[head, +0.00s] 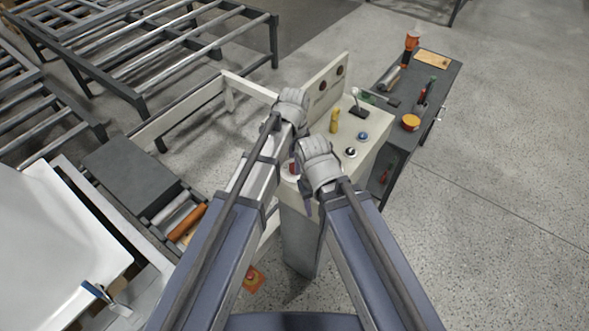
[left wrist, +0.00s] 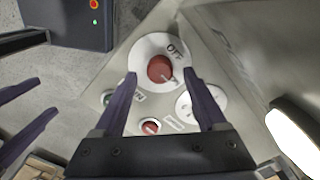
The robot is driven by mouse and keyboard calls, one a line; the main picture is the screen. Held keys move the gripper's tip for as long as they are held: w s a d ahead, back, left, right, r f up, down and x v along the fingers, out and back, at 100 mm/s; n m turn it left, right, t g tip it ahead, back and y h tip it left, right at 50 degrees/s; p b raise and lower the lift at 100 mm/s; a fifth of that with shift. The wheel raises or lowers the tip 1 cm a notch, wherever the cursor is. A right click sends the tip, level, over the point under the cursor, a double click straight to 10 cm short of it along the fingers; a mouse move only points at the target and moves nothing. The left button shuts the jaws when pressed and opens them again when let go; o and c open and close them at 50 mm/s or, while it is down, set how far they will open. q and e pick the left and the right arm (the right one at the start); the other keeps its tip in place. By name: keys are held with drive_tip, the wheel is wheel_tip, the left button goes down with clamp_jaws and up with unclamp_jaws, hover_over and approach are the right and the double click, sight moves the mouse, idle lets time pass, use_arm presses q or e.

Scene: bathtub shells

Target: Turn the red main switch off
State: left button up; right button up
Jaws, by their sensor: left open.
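The red main switch (left wrist: 160,69) is a round red knob on a white disc marked OFF and ON, in the left wrist view. Its pale mark seems to point to the lower right, away from the word OFF. My left gripper (left wrist: 160,76) is open, with one dark finger on each side of the knob; I cannot tell whether they touch it. In the head view the left hand (head: 290,105) is over the console and its fingertips are hidden. My right gripper (head: 308,185) is close by; its two fingers show apart at the left of the left wrist view.
The console (head: 372,160) carries a yellow handle (head: 334,121), a blue button (head: 363,135) and a black knob (head: 351,152). A dark tool cart (head: 437,75) stands right; roller conveyors (head: 150,50) are left. Floor at right is clear.

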use_arm(q)
wheel_tip(320, 180, down, 2)
drive_tip(key=shift+f+b, duration=0.1)
drive_tip(key=shift+b, duration=0.5)
drive_tip(key=shift+c, duration=0.2)
clamp_jaws()
